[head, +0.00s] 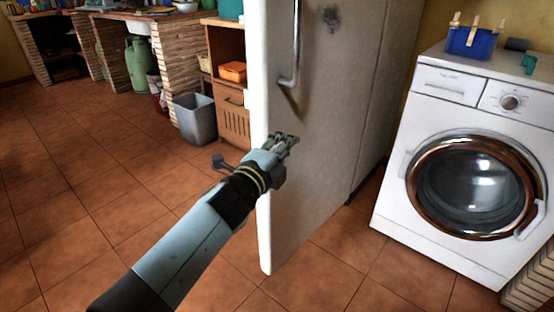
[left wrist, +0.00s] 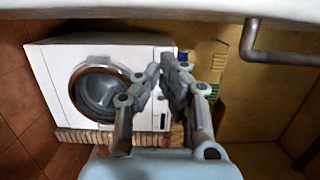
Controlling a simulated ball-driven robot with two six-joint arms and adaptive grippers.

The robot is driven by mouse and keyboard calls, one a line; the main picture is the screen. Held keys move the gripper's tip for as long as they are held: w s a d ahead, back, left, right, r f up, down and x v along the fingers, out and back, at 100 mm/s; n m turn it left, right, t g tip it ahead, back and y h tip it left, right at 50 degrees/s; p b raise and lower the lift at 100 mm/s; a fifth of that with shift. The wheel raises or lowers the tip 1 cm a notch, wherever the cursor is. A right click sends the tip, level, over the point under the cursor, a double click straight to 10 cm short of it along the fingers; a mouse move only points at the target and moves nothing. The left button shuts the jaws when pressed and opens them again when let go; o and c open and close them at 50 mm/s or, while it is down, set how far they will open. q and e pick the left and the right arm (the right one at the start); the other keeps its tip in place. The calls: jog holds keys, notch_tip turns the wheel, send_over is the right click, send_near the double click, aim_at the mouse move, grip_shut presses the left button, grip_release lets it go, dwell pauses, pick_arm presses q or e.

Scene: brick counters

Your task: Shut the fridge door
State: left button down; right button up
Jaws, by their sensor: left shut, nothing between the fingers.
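The white fridge door (head: 325,130) stands open in the head view, its outer face towards the washing machine and its free edge towards me. Its grey bar handle (head: 296,45) runs up the face. In the left wrist view, which is rolled sideways, the door (left wrist: 120,12) lies along the top edge and the handle (left wrist: 280,56) at upper right. My left gripper (head: 289,141) is in front of the outer face, below the handle; I cannot tell whether it touches. Its fingers also show in the left wrist view (left wrist: 167,72), shut and empty. My right gripper is out of view.
A white washing machine (head: 440,105) stands to the right, with a blue peg basket (head: 473,42) on top. A grey bin (head: 195,118) and wooden drawers (head: 233,110) are left of the door. Tiled floor (head: 90,180) is clear at left.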

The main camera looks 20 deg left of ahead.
pick_arm(q)
jog(key=shift+w+a, duration=0.25)
jog(key=shift+a, duration=0.55)
jog(key=shift+w+a, duration=0.25)
jog(key=shift+a, duration=0.55)
jog(key=shift+a, duration=0.1)
